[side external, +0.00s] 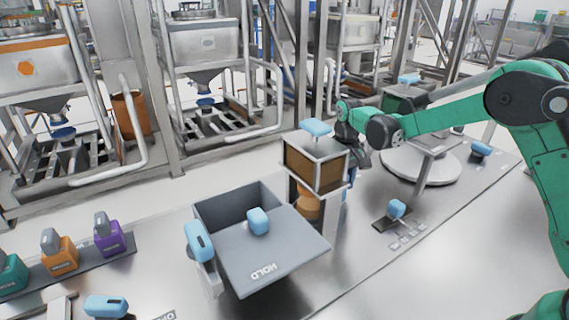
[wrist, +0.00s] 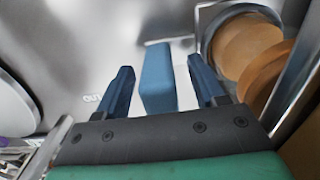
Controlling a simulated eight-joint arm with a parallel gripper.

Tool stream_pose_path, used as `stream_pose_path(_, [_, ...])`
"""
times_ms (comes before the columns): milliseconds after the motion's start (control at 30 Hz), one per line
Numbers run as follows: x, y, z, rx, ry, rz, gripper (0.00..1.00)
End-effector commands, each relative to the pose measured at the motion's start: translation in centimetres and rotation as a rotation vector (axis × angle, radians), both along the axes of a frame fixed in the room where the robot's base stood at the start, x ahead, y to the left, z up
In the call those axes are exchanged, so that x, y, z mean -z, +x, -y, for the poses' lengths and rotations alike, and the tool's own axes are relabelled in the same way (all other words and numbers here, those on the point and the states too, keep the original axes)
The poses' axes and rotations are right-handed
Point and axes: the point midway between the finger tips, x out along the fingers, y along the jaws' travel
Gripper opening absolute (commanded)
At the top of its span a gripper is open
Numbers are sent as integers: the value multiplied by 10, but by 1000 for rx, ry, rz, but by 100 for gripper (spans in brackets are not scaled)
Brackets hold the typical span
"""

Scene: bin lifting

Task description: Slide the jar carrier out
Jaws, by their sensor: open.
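The jar carrier shows partly as a metal frame around an orange-brown jar (side external: 307,205), below a brown-windowed box (side external: 315,165). In the wrist view the jar (wrist: 245,50) lies to the right, inside a metal rim. A blue handle block (wrist: 158,78) stands between the fingers of my gripper (wrist: 162,88). The gripper is open, with a visible gap on each side of the block. In the side view my gripper (side external: 357,158) is at the right of the box, pointing down, and its fingertips are partly hidden.
A grey bin (side external: 270,265) marked HOLD, with a blue knob, stands left of the box. A round white turntable (side external: 430,170) is to the right. A small blue-knobbed control (side external: 396,210) sits on the steel table. Coloured blocks (side external: 60,253) line the left. The front right table is clear.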

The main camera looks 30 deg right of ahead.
Motion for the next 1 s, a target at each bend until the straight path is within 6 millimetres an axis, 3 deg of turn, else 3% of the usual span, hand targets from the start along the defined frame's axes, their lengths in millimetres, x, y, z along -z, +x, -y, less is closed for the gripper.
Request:
stream_pose_path(67, [0,0,0,0,0,0,63])
stream_pose_path(200, [0,0,0,0,0,0,23])
stream_pose_path(300, [0,0,0,0,0,0,0])
stream_pose_path(1000, [-1,0,0,0,0,0,0])
